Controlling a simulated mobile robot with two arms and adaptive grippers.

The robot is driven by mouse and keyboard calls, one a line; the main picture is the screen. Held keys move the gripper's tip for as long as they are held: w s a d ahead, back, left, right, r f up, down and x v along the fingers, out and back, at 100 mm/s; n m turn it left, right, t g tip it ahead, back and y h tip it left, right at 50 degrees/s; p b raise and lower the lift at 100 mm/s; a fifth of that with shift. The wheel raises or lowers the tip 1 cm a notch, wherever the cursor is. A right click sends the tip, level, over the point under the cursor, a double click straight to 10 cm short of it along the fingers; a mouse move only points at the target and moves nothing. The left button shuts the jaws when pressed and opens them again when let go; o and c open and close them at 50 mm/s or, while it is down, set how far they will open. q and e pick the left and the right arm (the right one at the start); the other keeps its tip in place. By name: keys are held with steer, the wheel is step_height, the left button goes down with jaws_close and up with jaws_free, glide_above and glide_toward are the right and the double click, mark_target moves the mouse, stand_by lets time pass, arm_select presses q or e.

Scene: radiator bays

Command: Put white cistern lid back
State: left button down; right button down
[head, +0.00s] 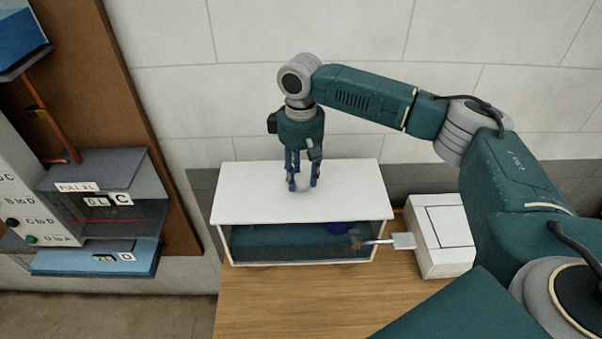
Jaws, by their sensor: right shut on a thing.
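The white cistern lid (250,190) is a flat white slab. It lies level over the top of the cistern (224,245), a white-framed box with a see-through front. Dark bluish water, a blue part and a brownish fitting show inside. My right gripper (302,186) points straight down at the middle of the lid. Its fingers are shut on a small pale knob there, mostly hidden by the fingers. I cannot tell whether the lid rests fully on the rim or sits slightly above it. My left gripper is not in view.
A lever (402,241) sticks out from the cistern's right side towards a white box (441,236). All stand on a wooden top (300,300) with clear room in front. A brown panel with labelled apparatus (100,205) is at left. A tiled wall stands behind.

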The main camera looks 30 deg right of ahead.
mark_target(301, 179)
steer(key=shift+w+f, duration=0.1)
steer(key=shift+f, duration=0.2)
steer(key=c, duration=1)
jaws_free()
steer(key=shift+r, duration=6.05)
